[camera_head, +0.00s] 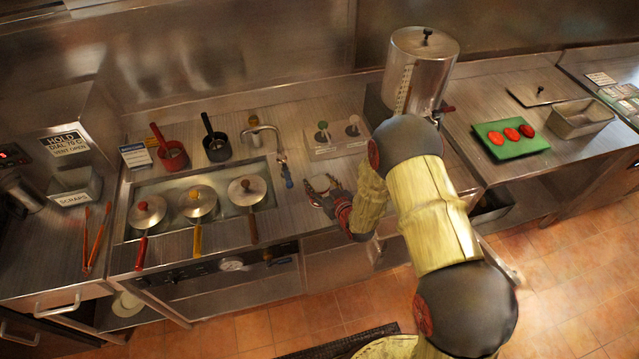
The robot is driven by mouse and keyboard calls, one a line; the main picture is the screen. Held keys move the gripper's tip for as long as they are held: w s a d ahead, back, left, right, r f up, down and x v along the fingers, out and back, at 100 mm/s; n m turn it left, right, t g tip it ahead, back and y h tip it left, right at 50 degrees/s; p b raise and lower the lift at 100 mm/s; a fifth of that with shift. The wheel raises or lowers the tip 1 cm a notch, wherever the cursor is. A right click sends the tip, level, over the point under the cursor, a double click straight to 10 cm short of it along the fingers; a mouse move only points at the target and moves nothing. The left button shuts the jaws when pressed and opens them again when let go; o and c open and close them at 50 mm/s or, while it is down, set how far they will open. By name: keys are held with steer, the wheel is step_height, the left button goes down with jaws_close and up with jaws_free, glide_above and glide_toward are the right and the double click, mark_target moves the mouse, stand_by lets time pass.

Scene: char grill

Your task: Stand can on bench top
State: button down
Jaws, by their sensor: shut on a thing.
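My gripper (325,190) reaches over the bench top (300,220) near its front edge, right of the pans. Its fingers are shut on a small pale, metallic-looking thing, which I take to be the can (320,184). Fingers and wrist hide most of it, so I cannot tell its tilt or whether it touches the bench. A large steel urn (421,75) with a black-knobbed lid stands at the back, behind my arm.
Lidded pans (198,201) sit in a well to the left, with red (172,155) and black (217,147) pots behind. A green board (511,140) is on the right bench.

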steer(key=shift+f, duration=0.2)
steer(key=c, duration=0.7)
jaws_free()
steer(key=shift+c, duration=0.2)
